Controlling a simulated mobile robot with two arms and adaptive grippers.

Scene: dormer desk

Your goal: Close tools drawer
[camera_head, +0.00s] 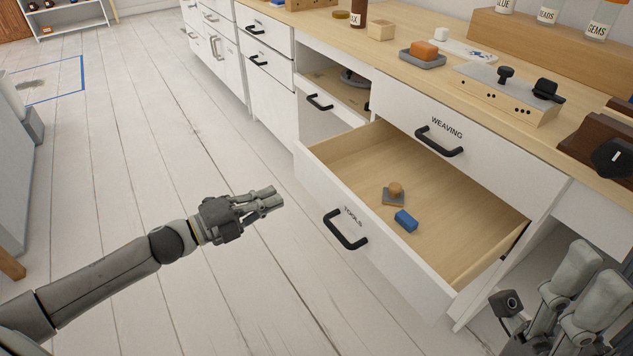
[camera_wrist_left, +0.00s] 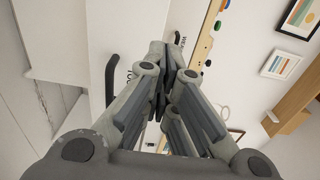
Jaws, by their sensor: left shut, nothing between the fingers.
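The tools drawer (camera_head: 395,283) is pulled well out of the white desk unit, with its front labelled TOOLS. Its black handle (camera_head: 345,232) faces the floor side; a dark handle (camera_wrist_left: 111,68) beside partly hidden lettering also shows in the left wrist view. Inside lie a blue block (camera_head: 406,221) and a grey piece with a wooden knob (camera_head: 395,194). My left gripper (camera_head: 275,199) is shut and empty, left of the drawer front and apart from it in the picture. Its closed fingers (camera_wrist_left: 165,70) fill the middle of the wrist view. My right gripper (camera_head: 572,290) is partly in view at the lower right.
The closed weaving drawer (camera_head: 485,150) sits above the open one. An open compartment (camera_head: 335,85) is to its left. The wooden desktop (camera_head: 400,75) carries a sponge on a tray (camera_head: 424,52), a control box (camera_head: 505,90) and jars. The floor (camera_head: 180,130) left of the drawers is clear.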

